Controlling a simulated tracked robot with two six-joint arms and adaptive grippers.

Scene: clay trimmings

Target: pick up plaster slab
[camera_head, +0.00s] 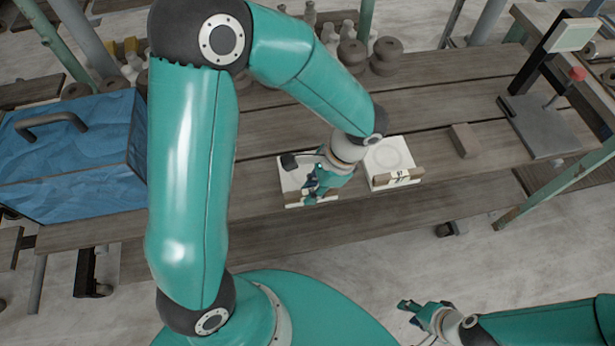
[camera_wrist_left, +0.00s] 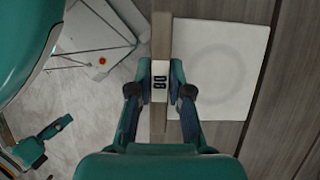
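A white plaster slab (camera_head: 292,180) with a wooden strip along its front edge lies at the front edge of the bench, partly hidden by my left gripper (camera_head: 312,187). In the left wrist view the slab (camera_wrist_left: 222,70) shows a faint ring, and its strip carries a dark-lettered label. My left gripper (camera_wrist_left: 160,78) has one finger on each side of this strip at the label, and looks shut on it. A second white slab (camera_head: 390,158) with a similar labelled strip lies just to the right. My right gripper (camera_head: 408,313) is open and empty, low over the floor.
A blue-covered box with a dark handle (camera_head: 70,150) stands at the left. A small wooden block (camera_head: 464,140) and a dark stand (camera_head: 545,125) are at the right. Dark round pieces (camera_head: 387,55) stand at the back. A green post (camera_head: 560,185) crosses at the right.

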